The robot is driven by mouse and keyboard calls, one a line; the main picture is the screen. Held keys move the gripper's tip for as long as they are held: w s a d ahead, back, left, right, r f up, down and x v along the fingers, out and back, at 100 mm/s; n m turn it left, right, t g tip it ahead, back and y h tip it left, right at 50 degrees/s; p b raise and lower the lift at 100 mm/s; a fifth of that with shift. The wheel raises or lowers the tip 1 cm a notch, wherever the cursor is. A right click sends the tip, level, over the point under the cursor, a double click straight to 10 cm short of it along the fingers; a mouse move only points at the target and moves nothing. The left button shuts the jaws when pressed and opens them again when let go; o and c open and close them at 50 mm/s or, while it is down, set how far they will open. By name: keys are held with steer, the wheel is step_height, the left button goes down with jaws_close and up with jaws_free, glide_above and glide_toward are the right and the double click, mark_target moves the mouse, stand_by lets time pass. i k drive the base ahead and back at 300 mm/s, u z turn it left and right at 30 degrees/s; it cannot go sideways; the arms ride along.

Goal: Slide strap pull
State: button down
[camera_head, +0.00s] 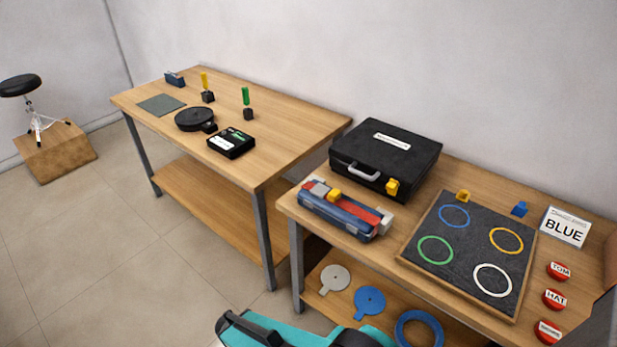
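No part is marked as a strap pull, so I cannot tell for sure which it is. A long dark blue device (337,216) lies at the left front of the right workbench. A red strip (357,210) runs along its top. A small yellow block (334,195) sits on the strip, near the left end beside grey and red parts. A light grey piece (384,222) is at the right end. My gripper is not in view, and nothing is seen touching the device.
A black case (384,155) stands behind the device. A dark mesh pad (466,250) with coloured rings lies to the right, near a "BLUE" sign (565,228) and red round buttons (555,299). Another workbench (290,125) stands left. Floor (110,240) is open at left.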

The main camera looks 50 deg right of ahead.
mark_target(333, 195)
steer(key=z, duration=0.9)
